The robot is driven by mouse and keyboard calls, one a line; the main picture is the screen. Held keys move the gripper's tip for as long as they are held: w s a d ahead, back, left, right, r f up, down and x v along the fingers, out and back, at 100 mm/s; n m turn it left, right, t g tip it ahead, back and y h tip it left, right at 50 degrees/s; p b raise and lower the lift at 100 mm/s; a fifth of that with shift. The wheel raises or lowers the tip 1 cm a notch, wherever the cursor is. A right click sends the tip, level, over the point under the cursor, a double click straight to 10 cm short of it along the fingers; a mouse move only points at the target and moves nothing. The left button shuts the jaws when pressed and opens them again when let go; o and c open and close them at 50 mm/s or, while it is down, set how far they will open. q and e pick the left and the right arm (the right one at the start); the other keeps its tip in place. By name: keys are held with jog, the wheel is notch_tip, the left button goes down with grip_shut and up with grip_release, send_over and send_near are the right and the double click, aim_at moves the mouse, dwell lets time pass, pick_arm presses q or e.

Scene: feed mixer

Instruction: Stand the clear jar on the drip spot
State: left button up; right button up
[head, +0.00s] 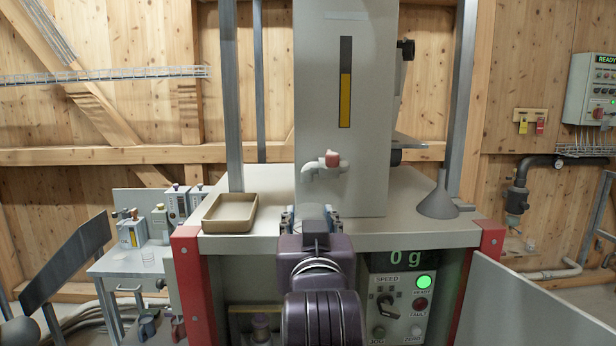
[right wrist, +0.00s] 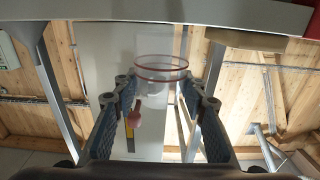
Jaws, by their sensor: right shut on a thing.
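My right gripper (head: 311,216) is at the front edge of the grey machine top, below and slightly left of the tap (head: 325,165) with a red handle. In the right wrist view, my right gripper (right wrist: 158,98) is shut on the clear jar (right wrist: 161,78), a see-through vessel with reddish rings, between its two blue-grey fingers. That view appears upside down, with the tap (right wrist: 135,112) seen beyond the jar. In the head view the jar is hidden by my gripper. I cannot make out the drip spot. Whether the jar touches the top I cannot tell.
A tan tray (head: 230,212) sits on the machine top to the left, and a grey funnel (head: 438,200) to the right. The tall grey housing (head: 345,60) stands behind the gripper. A side table (head: 130,262) at left holds boxes and a small clear beaker.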

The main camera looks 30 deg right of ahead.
jog(key=p, duration=0.1)
send_near(307, 194)
jog(key=x, duration=0.3)
jog(key=shift+r, duration=0.2)
jog(key=p+x, duration=0.1)
jog(key=x, duration=0.2)
jog(key=shift+w+r+p, duration=0.2)
jog(key=shift+p, duration=0.1)
jog(key=shift+w+d+f+p, duration=0.1)
jog(key=shift+p, duration=0.25)
jog(key=shift+w+d+f, duration=0.1)
jog(key=shift+f, duration=0.1)
pick_arm(q)
notch_tip(307, 194, up, 4)
jog(key=shift+r, duration=0.25)
pick_arm(e)
jog(key=shift+f, duration=0.1)
jog(key=o, duration=1.1)
jog(key=shift+f, duration=0.1)
pick_arm(q)
jog(key=shift+f, duration=0.1)
